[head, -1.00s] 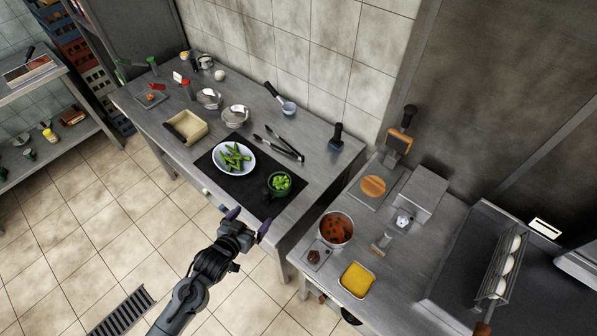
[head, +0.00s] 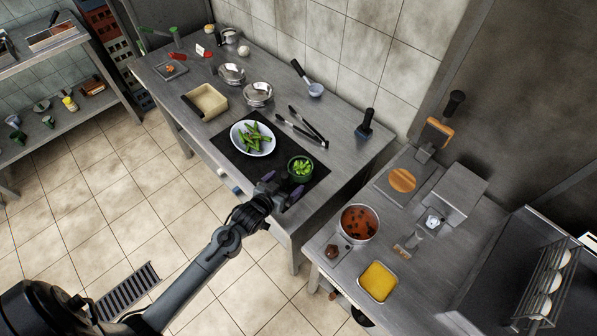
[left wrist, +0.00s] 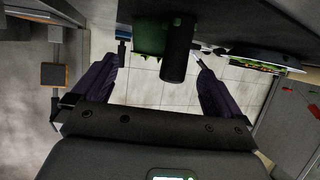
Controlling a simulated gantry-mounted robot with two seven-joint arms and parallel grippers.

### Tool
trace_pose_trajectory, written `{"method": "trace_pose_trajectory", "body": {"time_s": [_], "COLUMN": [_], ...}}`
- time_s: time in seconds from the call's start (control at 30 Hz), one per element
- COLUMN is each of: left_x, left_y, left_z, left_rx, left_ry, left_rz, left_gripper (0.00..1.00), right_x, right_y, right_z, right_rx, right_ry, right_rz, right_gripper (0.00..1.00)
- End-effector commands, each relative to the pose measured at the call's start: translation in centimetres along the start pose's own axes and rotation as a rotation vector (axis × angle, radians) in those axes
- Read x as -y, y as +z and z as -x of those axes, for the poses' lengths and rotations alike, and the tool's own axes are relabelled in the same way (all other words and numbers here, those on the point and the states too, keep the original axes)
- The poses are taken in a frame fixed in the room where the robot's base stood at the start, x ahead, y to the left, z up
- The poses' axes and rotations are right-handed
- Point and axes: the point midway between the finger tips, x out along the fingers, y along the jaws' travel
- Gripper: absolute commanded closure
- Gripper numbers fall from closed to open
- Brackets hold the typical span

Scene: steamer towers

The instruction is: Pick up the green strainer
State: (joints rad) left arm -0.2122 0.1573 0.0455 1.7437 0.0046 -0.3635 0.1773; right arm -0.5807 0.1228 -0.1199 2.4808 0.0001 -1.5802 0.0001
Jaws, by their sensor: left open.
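The green strainer (head: 300,168) is a small round green vessel with chopped green pieces in it, at the front right of the black mat (head: 230,156). My left gripper (head: 283,187) is open, with purple fingers, right at the strainer's near side. In the left wrist view the strainer's green body (left wrist: 150,36) and its thick dark handle (left wrist: 177,50) show between the spread fingers (left wrist: 161,58). The fingers do not appear closed on the handle. The handle is mostly hidden behind my gripper in the head view. My right gripper is not in view.
A white plate of green pods (head: 266,148) lies left of the strainer, and tongs (head: 303,127) lie behind. A pot of reddish liquid (head: 359,223) and a yellow tray (head: 378,281) stand on the right counter. A gap separates the two counters.

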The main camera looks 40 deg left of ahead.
Motion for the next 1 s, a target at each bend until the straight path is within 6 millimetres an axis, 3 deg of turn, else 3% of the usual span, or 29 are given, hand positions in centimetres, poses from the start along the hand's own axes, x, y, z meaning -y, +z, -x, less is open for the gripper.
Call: {"method": "trace_pose_trajectory", "body": {"time_s": [0.17, 0.5, 0.83, 1.0], "left_x": [-0.1, -0.2, -0.2, -0.2], "left_y": [-0.1, -0.3, -0.3, -0.3], "left_z": [-0.9, -4.9, -5.5, -5.5], "left_rx": [0.000, 0.001, 0.001, 0.001], "left_ry": [0.000, -0.001, -0.001, -0.001], "left_rz": [0.000, 0.000, -0.001, -0.001], "left_gripper": [0.00, 0.00, 0.00, 0.24], "right_x": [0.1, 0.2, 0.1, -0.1], "right_y": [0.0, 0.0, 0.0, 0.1], "right_z": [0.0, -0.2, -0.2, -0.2], "right_rx": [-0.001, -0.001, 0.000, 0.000], "right_ry": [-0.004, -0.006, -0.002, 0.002], "right_rz": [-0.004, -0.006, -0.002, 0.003], "right_gripper": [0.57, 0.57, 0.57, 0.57]}}
